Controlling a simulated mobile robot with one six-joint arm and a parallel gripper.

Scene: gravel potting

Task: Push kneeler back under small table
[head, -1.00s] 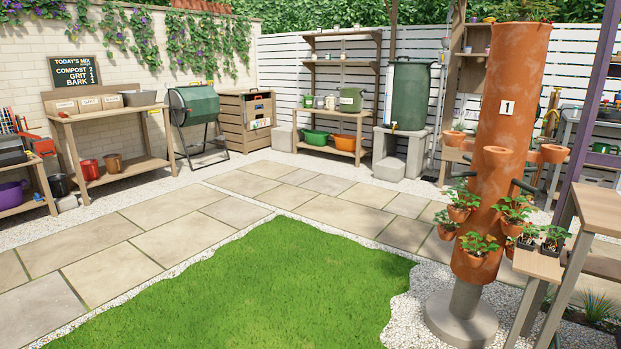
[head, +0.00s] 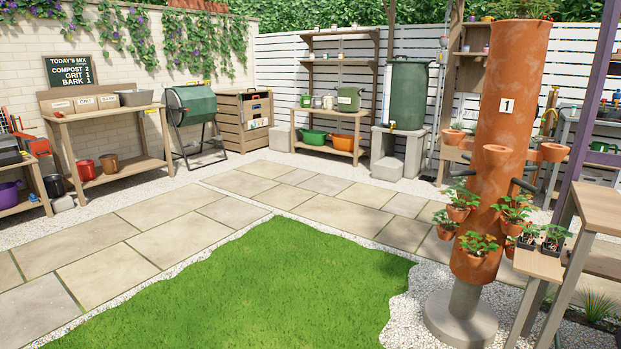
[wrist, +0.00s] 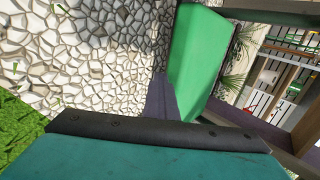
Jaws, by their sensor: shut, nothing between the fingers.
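The kneeler (wrist: 196,62) is a bright green slab, seen in the wrist view tilted across the upper middle beside the gravel. My gripper (wrist: 161,82) is shut and empty, its dark fingers pointing up the picture along the kneeler's left lower edge. The fingers look very close to the kneeler; I cannot tell whether they touch. In the head view, a small wooden table (head: 537,264) with potted seedlings stands at the right edge. Wooden beams (wrist: 268,14) show beside the kneeler in the wrist view. The head view shows neither kneeler nor gripper.
A terracotta planting tower (head: 493,150) on a stone base stands left of the small table. A taller wooden table (head: 602,205) is at the right edge. Lawn (head: 260,290) and paving (head: 120,250) are clear. White gravel (wrist: 80,60) lies left of the kneeler.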

